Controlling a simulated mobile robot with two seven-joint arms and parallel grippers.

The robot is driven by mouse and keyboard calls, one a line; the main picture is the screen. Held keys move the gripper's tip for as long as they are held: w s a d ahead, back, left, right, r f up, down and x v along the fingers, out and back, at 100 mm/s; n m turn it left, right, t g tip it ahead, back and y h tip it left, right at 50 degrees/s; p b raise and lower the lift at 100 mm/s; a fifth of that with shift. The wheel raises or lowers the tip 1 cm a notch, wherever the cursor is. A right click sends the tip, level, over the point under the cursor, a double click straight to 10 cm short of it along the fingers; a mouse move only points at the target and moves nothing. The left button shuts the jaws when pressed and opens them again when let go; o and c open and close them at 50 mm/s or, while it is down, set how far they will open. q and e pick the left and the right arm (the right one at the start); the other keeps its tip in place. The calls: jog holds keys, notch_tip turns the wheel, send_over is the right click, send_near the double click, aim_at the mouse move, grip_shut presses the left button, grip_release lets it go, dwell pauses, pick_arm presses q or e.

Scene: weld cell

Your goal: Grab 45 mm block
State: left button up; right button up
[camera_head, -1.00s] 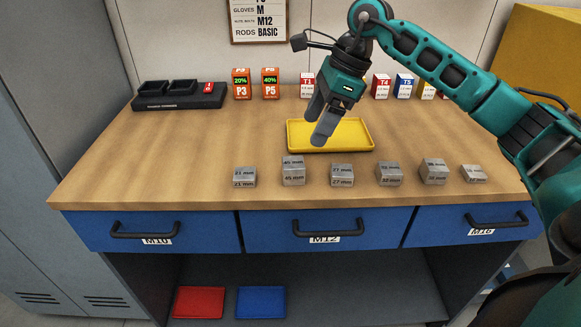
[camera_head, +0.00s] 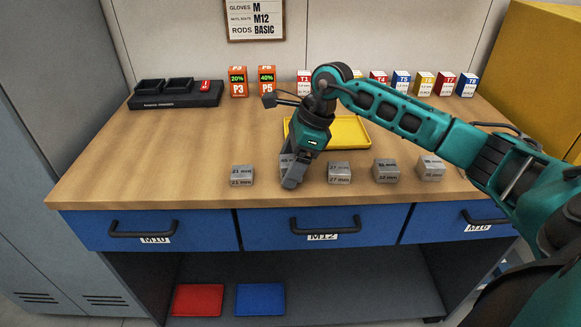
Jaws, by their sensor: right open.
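The 45 mm block is a grey metal block (camera_head: 285,161) second from the left in the row near the front of the bench. My left gripper is not in the picture.
A 21 mm block (camera_head: 242,176) stands to the left, a 27 mm block (camera_head: 339,173) close to the right, then a 32 mm block (camera_head: 386,170) and another block (camera_head: 430,168). A yellow tray (camera_head: 352,134) lies behind. The bench (camera_head: 150,165) is clear at left.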

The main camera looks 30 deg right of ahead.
jog(key=shift+r, duration=0.1)
jog(key=c, duration=1.2)
